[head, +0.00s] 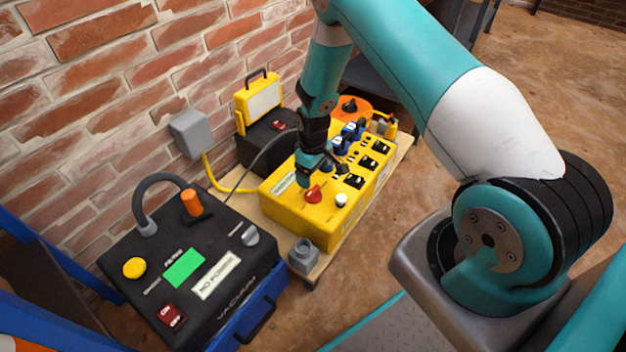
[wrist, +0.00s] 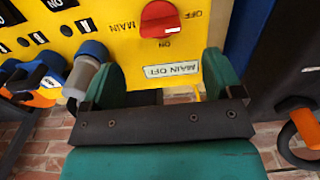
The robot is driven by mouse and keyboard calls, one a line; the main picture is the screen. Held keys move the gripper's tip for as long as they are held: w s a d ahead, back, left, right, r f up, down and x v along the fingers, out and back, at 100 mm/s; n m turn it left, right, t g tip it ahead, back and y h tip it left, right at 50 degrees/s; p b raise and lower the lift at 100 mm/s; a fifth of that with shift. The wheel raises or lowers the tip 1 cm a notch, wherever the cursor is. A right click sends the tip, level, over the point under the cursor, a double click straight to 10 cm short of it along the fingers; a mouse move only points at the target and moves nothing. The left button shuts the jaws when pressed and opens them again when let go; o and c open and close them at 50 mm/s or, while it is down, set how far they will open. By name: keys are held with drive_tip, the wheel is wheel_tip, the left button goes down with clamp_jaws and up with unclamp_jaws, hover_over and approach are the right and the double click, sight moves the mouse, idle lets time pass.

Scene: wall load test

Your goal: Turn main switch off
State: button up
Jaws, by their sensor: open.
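The main switch is a red knob on the yellow power box (head: 285,212), seen in the head view (head: 313,194) and at the top of the wrist view (wrist: 160,18). Beside it are the words MAIN, OFF and ON. A small white mark on the knob's edge lies on the ON side. In the head view my gripper (head: 318,172) hangs over the box just behind the knob. I cannot tell whether it touches the box.
A white button (head: 341,200) and black sockets (head: 354,181) share the box top. Blue plugs (head: 348,132) stand behind my gripper. A black vacuum unit (head: 190,262) stands at front left, a grey socket (head: 303,255) between. A brick wall is at left; open floor lies right.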

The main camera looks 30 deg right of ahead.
wheel_tip(320, 180, up, 10)
drive_tip(key=p, duration=0.2)
drive_tip(key=shift+f, duration=0.25)
